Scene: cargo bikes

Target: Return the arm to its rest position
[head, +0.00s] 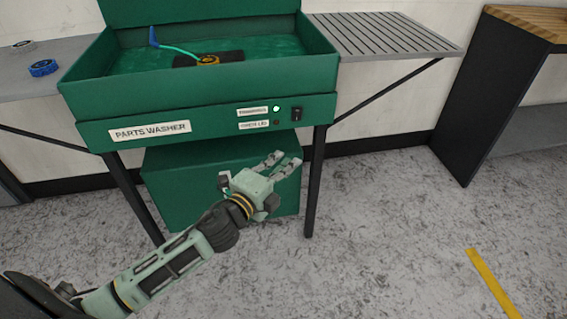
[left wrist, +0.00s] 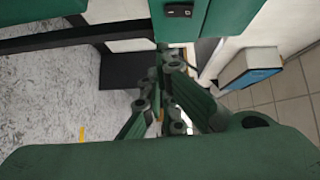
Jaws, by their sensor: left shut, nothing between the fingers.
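My left arm reaches in from the lower left in the head view. My left gripper (head: 285,160) is in front of the green lower tank of the parts washer (head: 180,185), below the washer's front panel. It is shut with nothing held. In the left wrist view the gripper's fingers (left wrist: 163,92) show in the middle, with the washer's black power switch (left wrist: 179,11) beyond them at the top. My right gripper is in neither view.
The green parts washer (head: 215,112) stands on dark legs, with a yellow-and-black round part (head: 208,60) in its basin. A slatted drain shelf (head: 385,35) is at its right. A blue-rimmed part (head: 43,68) lies on the left shelf.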

